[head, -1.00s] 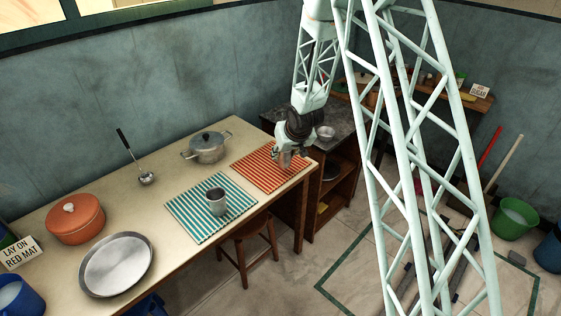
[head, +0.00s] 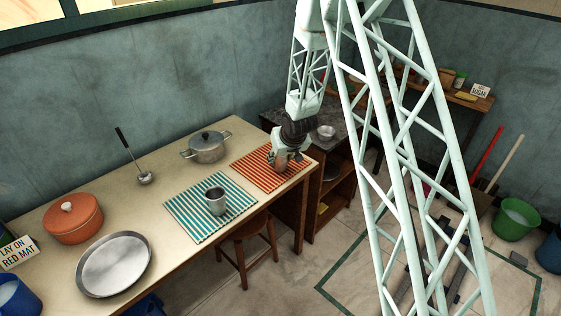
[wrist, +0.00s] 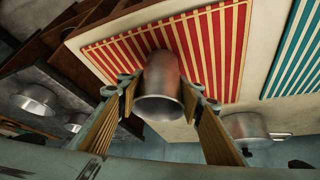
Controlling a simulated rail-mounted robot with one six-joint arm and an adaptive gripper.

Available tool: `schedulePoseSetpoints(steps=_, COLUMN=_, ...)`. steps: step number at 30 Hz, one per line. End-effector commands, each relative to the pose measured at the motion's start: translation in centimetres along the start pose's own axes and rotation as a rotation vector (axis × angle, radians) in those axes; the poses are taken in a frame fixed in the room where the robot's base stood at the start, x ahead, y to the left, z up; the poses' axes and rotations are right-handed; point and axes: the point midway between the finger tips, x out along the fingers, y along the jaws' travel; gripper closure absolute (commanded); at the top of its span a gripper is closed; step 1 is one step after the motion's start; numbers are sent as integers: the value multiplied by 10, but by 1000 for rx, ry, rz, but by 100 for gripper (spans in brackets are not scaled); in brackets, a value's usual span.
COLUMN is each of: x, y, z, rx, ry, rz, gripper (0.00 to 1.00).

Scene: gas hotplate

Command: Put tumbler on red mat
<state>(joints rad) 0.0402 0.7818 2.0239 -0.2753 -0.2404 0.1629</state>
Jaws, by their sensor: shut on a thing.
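My gripper (wrist: 160,97) is shut on a metal tumbler (wrist: 160,88); in the wrist view the tumbler sits between the two finger pads with its open mouth toward the camera. In the head view, my gripper (head: 282,162) is over the red striped mat (head: 248,168), partly covering it and the tumbler. The red mat also fills the upper middle of the wrist view (wrist: 222,45), behind the tumbler's base. I cannot tell whether the base touches the mat. Another metal cup (head: 216,200) stands on the teal striped mat (head: 185,215).
A lidded pot (head: 208,150) stands behind the mats. A ladle (head: 146,178), an orange pot (head: 74,220) and a round tray (head: 115,265) are farther left. A sign (head: 18,252) reads "LAY ON RED MAT". A dark counter with a bowl (head: 326,132) is beyond the table's right end.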

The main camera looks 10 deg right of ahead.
Motion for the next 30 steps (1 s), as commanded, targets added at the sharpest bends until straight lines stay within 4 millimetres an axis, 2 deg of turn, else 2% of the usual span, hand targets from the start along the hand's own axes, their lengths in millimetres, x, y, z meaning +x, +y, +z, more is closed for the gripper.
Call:
schedulePoseSetpoints(steps=16, x=5, y=0, z=3, rx=0, ry=1, rz=0, gripper=78)
schedulePoseSetpoints(steps=17, x=5, y=0, z=3, rx=0, ry=1, rz=0, gripper=66)
schedulePoseSetpoints(steps=21, x=4, y=0, z=2, rx=0, ry=1, rz=0, gripper=54)
schedulePoseSetpoints(steps=30, x=4, y=0, z=2, rx=0, ry=1, rz=0, gripper=53)
